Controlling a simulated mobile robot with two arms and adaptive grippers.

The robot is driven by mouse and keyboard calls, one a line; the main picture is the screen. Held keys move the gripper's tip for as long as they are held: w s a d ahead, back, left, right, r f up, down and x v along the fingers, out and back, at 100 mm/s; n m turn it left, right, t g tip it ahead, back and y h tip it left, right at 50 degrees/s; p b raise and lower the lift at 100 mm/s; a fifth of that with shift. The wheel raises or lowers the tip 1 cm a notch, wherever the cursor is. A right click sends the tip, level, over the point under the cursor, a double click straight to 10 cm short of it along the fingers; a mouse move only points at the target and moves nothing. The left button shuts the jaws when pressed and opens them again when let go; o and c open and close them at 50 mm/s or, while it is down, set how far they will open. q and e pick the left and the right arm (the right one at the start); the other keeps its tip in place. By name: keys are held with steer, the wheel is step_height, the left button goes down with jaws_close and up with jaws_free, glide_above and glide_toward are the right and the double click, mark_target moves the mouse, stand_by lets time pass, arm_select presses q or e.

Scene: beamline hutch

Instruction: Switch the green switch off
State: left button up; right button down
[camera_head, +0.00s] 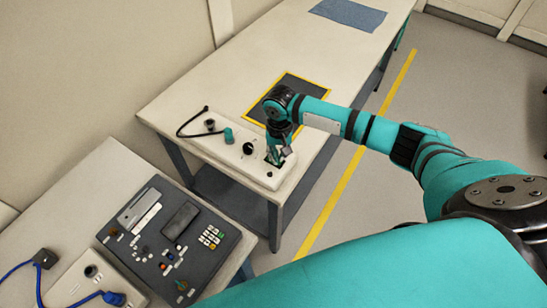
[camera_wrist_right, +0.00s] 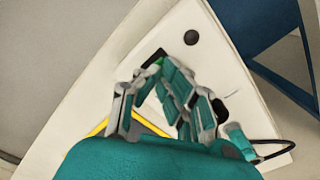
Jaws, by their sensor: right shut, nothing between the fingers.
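The green switch (camera_wrist_right: 156,63) shows in the right wrist view as a small green patch in a dark recess of a white panel box (camera_wrist_right: 215,60). My right gripper (camera_wrist_right: 146,82) is shut and empty, with its fingertips close to the switch and partly covering it. I cannot tell whether they touch it, nor which way it is set. In the head view my right gripper (camera_head: 276,157) points down at the near right part of the white box (camera_head: 235,158), hiding most of the switch. My left gripper is not in view.
The box carries a black knob (camera_head: 248,148), a teal plug (camera_head: 228,135) and a black cable (camera_head: 186,124). A yellow-edged dark mat (camera_head: 300,90) lies behind my gripper. A dark control panel (camera_head: 168,245) and blue cable (camera_head: 20,268) occupy the nearer table.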

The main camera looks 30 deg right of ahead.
steer(key=shift+s+f, duration=0.1)
steer(key=shift+f, duration=0.55)
step_height(320, 180, up, 2)
steer(key=shift+p, duration=1.05)
step_height(320, 180, up, 5)
steer(key=p, duration=0.6)
steer(key=shift+r, duration=0.15)
